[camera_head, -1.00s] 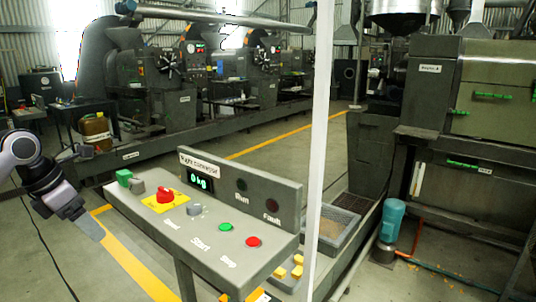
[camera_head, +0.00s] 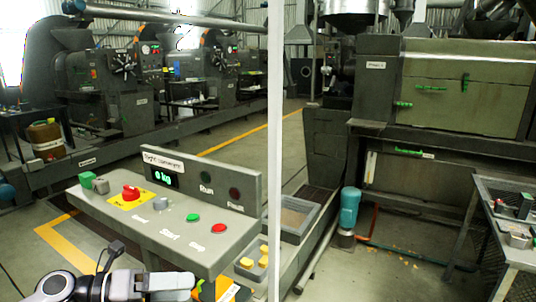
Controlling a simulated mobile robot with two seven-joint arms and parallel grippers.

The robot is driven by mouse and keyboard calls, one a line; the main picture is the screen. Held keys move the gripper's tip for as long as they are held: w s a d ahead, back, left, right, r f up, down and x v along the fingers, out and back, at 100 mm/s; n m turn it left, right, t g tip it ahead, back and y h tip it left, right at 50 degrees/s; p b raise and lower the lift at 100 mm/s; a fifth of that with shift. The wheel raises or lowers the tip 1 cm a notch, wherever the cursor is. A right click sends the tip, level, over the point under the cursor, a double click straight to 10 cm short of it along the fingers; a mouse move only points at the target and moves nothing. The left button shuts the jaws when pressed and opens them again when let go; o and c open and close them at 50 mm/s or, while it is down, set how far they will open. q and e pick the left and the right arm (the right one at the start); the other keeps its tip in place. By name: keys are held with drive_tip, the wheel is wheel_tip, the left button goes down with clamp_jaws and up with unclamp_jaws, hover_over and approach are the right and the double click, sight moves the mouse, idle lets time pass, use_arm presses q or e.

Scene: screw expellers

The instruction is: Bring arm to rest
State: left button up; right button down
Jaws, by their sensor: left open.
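My left gripper (camera_head: 172,283) is at the bottom left of the head view, in front of the control panel (camera_head: 225,242) and below its near edge. It points to the right, and I see nothing held in it. It is open, though the gap between its fingers hardly shows from this side. The grey and black arm link behind it is cut off by the bottom edge. I cannot tell whether the arm touches the panel stand. My right gripper is not in view.
The panel carries a red knob (camera_head: 130,192), a green button (camera_head: 193,217) and a red button (camera_head: 219,228). A white post (camera_head: 276,130) stands beside it. A metal table (camera_head: 520,250) is at the right edge. Open floor shows around a blue motor (camera_head: 349,207).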

use_arm(q)
drive_tip(key=s+a+f+n+t+y, duration=0.1)
drive_tip(key=s+f+n+y, duration=0.5)
drive_tip(key=n, duration=1.1)
drive_tip(key=s+a+f+n+t+y, duration=0.1)
drive_tip(key=s+f+n+t+y, duration=0.3)
drive_tip(key=s+f+n, duration=0.9)
wheel_tip(320, 180, down, 6)
drive_tip(key=n+y, duration=0.2)
drive_tip(key=n, duration=0.3)
drive_tip(key=shift+f+y, duration=0.15)
drive_tip(key=shift+y, duration=0.15)
drive_tip(key=shift+a, duration=0.1)
